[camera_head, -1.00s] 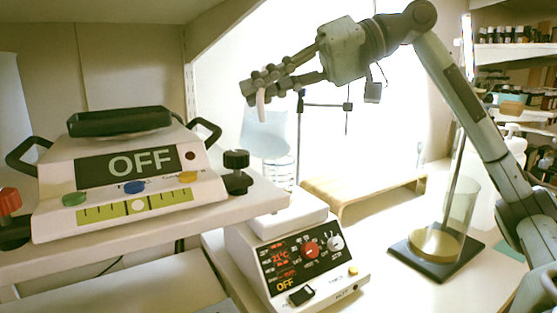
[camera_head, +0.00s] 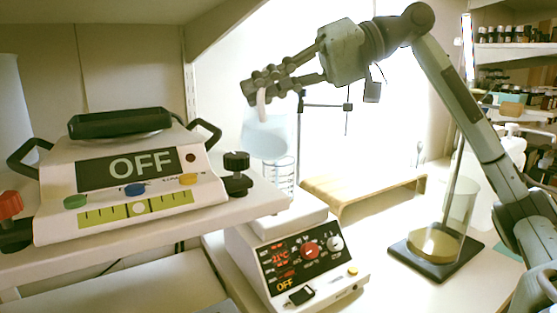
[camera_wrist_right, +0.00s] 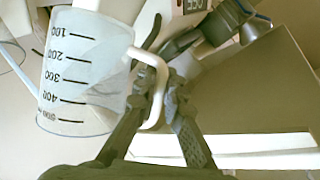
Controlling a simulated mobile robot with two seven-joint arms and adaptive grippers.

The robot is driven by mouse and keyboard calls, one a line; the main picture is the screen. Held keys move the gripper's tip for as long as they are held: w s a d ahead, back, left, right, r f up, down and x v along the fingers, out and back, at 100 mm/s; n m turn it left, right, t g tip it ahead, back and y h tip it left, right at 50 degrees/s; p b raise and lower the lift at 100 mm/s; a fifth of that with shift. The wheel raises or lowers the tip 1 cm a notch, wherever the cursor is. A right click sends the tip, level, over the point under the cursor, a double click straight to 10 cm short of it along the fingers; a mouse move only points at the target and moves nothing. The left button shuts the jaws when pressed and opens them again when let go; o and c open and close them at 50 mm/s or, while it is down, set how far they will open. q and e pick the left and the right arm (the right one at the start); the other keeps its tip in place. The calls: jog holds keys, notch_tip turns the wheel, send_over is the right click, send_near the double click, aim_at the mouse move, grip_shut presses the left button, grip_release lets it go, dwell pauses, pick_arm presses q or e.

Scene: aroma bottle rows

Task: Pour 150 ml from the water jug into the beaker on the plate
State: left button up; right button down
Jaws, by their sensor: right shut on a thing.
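My right gripper (camera_head: 265,85) is shut on the white handle of the clear water jug (camera_head: 268,138). The jug hangs tilted below the fingers, above the beaker (camera_head: 280,174). In the right wrist view the jug (camera_wrist_right: 85,75) shows black volume marks, and its handle runs between the two fingers (camera_wrist_right: 165,95). The beaker is clear with dark marks and stands on the white plate (camera_head: 290,218) of the heater unit. I cannot tell the water level in either vessel. My left gripper is not in view.
A larger device reading OFF (camera_head: 135,180) stands on a shelf at the left, close to the beaker. A low wooden stand (camera_head: 365,190) is behind the plate. A glass cylinder on a dark base (camera_head: 437,262) stands at the right. A thin metal stand (camera_head: 300,130) rises behind the jug.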

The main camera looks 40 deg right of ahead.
jog(key=shift+w+d+r+m+y+p, duration=0.25)
jog(key=shift+w+d+m+y+p, duration=0.2)
jog(key=shift+m+p, duration=0.35)
dwell(5.6)
jog(key=shift+s+a+f+n+h+b, duration=0.25)
jog(key=shift+n+h+b, duration=0.1)
jog(key=shift+n, duration=0.15)
jog(key=shift+s+a+n+h, duration=0.3)
jog(key=shift+s+a+n, duration=0.1)
jog(key=shift+n, duration=0.2)
jog(key=shift+f, duration=0.1)
jog(key=shift+s+a+f+t+b, duration=0.15)
jog(key=shift+t+b, duration=0.15)
jog(key=shift+b, duration=0.15)
jog(key=shift+s+a+f+n+t+h+b, duration=0.5)
jog(key=shift+s+a+n+h+b, duration=0.15)
jog(key=shift+s+a+n, duration=0.2)
jog(key=shift+s+a+f+n+t+h+b, duration=0.4)
jog(key=shift+s+a+n+t+h+b, duration=0.25)
jog(key=shift+n, duration=0.3)
